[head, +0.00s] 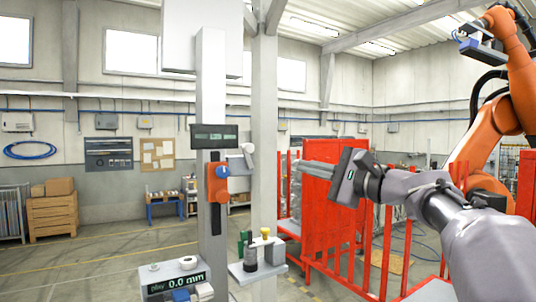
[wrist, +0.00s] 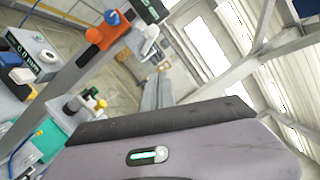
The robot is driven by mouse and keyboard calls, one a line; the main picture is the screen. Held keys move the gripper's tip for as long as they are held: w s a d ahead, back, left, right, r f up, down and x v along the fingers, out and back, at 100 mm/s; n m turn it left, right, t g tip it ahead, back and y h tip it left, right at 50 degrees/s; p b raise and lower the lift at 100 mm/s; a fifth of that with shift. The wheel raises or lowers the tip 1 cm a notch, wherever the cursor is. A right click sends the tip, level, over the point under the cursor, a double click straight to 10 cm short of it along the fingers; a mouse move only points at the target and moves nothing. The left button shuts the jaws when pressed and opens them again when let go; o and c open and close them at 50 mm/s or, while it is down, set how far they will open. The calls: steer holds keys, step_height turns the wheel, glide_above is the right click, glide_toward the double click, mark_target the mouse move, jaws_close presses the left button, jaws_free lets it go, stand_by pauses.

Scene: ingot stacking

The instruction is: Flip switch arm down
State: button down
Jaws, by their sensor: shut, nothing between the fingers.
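A white-grey lever-like part (head: 247,156), which looks like the switch arm, sits on the right side of the pale column (head: 211,100). It appears tilted, its upper end raised; its exact shape is too small to tell. It also shows in the wrist view (wrist: 150,42), near the top centre. My gripper (head: 303,170) is to the right of it in the head view, at about the same height, fingers pointing left. The fingers are shut and empty, with a visible gap to the part. In the wrist view the fingers (wrist: 158,88) point up the picture.
An orange carriage (head: 217,184) with a blue knob is on the column below a dark display (head: 214,138). Red fencing (head: 330,215) stands behind my gripper.

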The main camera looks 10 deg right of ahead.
mark_target(250, 156)
steer(key=w+a+r+p, duration=0.2)
steer(key=w+a+p, duration=0.2)
steer(key=w+a, duration=0.3)
steer(key=shift+a+r, duration=0.35)
steer(key=shift+a, duration=0.3)
steer(key=shift+a, duration=0.1)
